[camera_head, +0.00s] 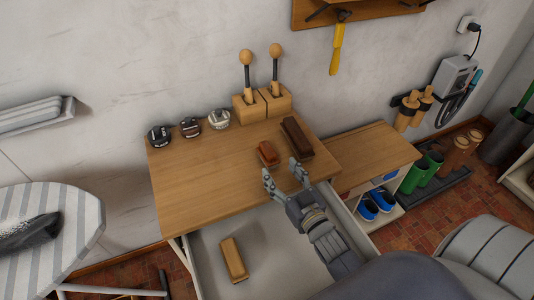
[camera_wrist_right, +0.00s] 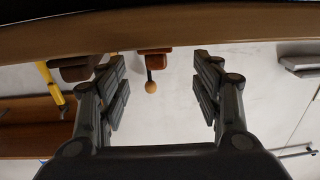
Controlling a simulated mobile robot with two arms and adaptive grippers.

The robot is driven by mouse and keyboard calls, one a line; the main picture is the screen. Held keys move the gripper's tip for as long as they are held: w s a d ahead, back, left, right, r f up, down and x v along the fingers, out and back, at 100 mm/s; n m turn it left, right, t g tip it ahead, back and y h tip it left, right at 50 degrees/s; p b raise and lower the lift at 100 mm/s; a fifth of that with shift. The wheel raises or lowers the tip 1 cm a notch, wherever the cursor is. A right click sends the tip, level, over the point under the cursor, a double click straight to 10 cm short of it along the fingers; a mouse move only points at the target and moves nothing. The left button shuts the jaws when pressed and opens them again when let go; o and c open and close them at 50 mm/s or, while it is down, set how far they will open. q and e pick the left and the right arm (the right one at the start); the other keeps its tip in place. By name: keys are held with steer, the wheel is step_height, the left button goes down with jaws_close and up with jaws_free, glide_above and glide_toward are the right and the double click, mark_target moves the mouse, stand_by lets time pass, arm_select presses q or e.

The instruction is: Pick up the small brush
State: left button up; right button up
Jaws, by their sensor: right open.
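The small brush (camera_head: 268,152), with a reddish-brown back, lies on the wooden tabletop (camera_head: 200,172) near its front edge. A larger dark brown brush (camera_head: 297,136) lies to its right. My right gripper (camera_head: 282,174) is open and empty at the table's front edge, just short of the small brush. In the right wrist view, which looks upside down, the small brush (camera_wrist_right: 154,62) shows between the spread fingers, beyond the table edge (camera_wrist_right: 160,32). The larger brush (camera_wrist_right: 75,68) is at the left there. My left gripper is not in view.
Several shoe-polish tins (camera_head: 190,127) stand at the table's back left. Wooden blocks holding round-knobbed sticks (camera_head: 262,105) stand behind the brushes. Below the front edge, an open light-coloured drawer (camera_head: 275,265) holds a tan brush (camera_head: 233,258). A shoe shelf (camera_head: 375,150) stands right.

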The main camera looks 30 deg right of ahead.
mark_target(273, 160)
steer(key=w, duration=0.2)
steer(key=shift+w, duration=0.35)
steer(key=shift+w+d+p, duration=0.2)
steer(key=shift+w+p, duration=0.1)
steer(key=shift+w, duration=1.05)
steer(key=shift+w+d+p, duration=0.15)
steer(key=shift+w+p, duration=0.1)
steer(key=shift+w, duration=1.05)
steer(key=shift+s, duration=0.1)
steer(key=c, duration=1.2)
